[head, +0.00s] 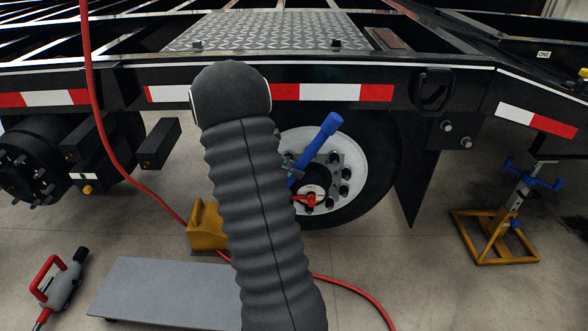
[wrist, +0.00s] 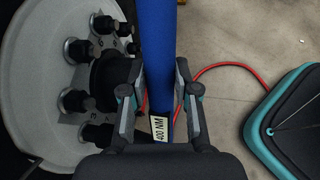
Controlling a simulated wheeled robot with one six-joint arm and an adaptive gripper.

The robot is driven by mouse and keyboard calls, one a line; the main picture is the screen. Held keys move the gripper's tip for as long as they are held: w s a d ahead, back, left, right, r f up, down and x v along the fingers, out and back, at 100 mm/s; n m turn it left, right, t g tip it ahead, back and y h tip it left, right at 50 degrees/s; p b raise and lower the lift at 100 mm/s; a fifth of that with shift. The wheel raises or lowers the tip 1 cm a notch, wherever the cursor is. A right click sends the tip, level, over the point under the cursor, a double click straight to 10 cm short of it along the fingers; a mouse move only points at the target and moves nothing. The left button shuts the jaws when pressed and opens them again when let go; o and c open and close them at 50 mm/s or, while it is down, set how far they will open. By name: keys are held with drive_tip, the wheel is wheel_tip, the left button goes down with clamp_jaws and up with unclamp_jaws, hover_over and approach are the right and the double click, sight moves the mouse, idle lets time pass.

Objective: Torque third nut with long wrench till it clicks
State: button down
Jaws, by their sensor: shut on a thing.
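The long blue wrench (head: 321,143) slants across the white wheel (head: 355,158) in the head view, its thick end up and to the right. In the wrist view the wrench (wrist: 161,50) runs upright between the fingers of my gripper (wrist: 160,92), which is shut on it just above a "400 NM" label. Several dark nuts (wrist: 77,50) ring the hub in the wrist view, left of the wrench. The wrench's head is hidden, so I cannot tell which nut it is on. In the head view my arm covers the wheel's left part and most of my gripper.
A red tool (head: 311,200) sits at the hub. A yellow chock (head: 205,226) and a grey platform (head: 165,292) stand left of my arm. A red hose (head: 135,180) hangs down and crosses the floor. A yellow stand (head: 495,250) is at right. The trailer frame overhangs the wheel.

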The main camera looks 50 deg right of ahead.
drive_tip(key=shift+w+d+r, duration=0.1)
drive_tip(key=shift+w+d, duration=0.7)
drive_tip(key=shift+d, duration=0.15)
idle(1.8)
drive_tip(key=shift+s+d+f+t+y, duration=0.7)
drive_tip(key=shift+s+d+f, duration=0.1)
drive_tip(key=shift+s, duration=0.15)
idle(1.3)
